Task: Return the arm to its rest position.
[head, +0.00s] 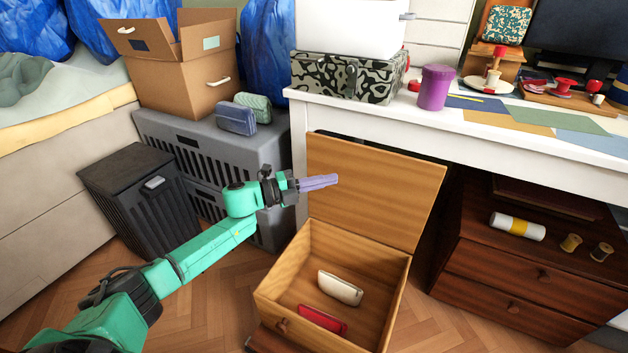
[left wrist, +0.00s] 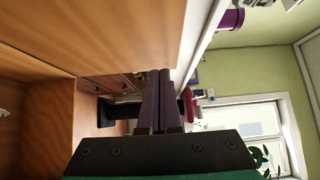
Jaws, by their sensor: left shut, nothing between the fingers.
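My left arm reaches in from the lower left of the head view. Its left gripper (head: 320,182) is shut and empty, in front of the raised lid of the open wooden box (head: 268,294) and above the box. The shut fingers also show in the left wrist view (left wrist: 158,100), pointing past the wooden lid (left wrist: 130,40). A cream purse (head: 340,288) and a red purse (head: 322,319) lie inside the box. My right gripper is not in view.
A white desk (head: 296,110) with a purple canister (head: 435,87) stands behind the box. Grey crates (head: 272,155) with a blue purse (head: 235,118) and a green purse (head: 255,105) stand behind my arm. A dark wooden drawer unit (head: 500,275) is at right.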

